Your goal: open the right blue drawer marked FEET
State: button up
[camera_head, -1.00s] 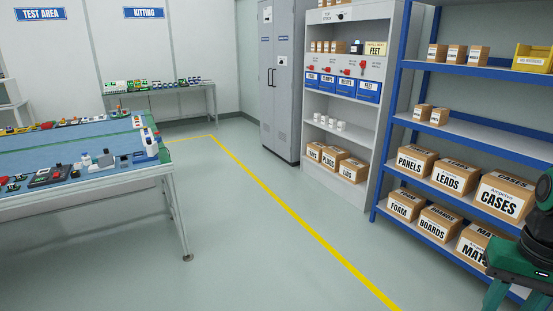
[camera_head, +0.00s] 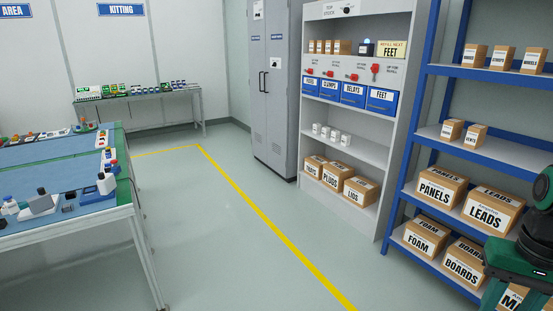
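The blue drawer marked FEET (camera_head: 381,100) is the rightmost of a row of blue drawers in the white shelf unit (camera_head: 402,75). It looks closed, its front in line with the others. To its left are blue drawers marked BELTS (camera_head: 353,95) and CLAMPS (camera_head: 330,89), and one more at the far left. A red lever (camera_head: 375,68) sits on the panel above the FEET drawer. Part of my dark and green arm shows at the lower right edge. My gripper's fingers are not visible.
A blue-framed rack (camera_head: 420,130) with labelled boxes stands right of the white unit. A grey cabinet (camera_head: 270,100) stands to its left. A blue-topped workbench (camera_head: 70,180) is at left. The floor between, with a yellow line (camera_head: 250,204), is clear.

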aim_at(379, 100)
jog(key=i, duration=2.3)
jog(key=u, duration=0.85)
jog(key=i, duration=1.65)
jog(key=z, duration=1.35)
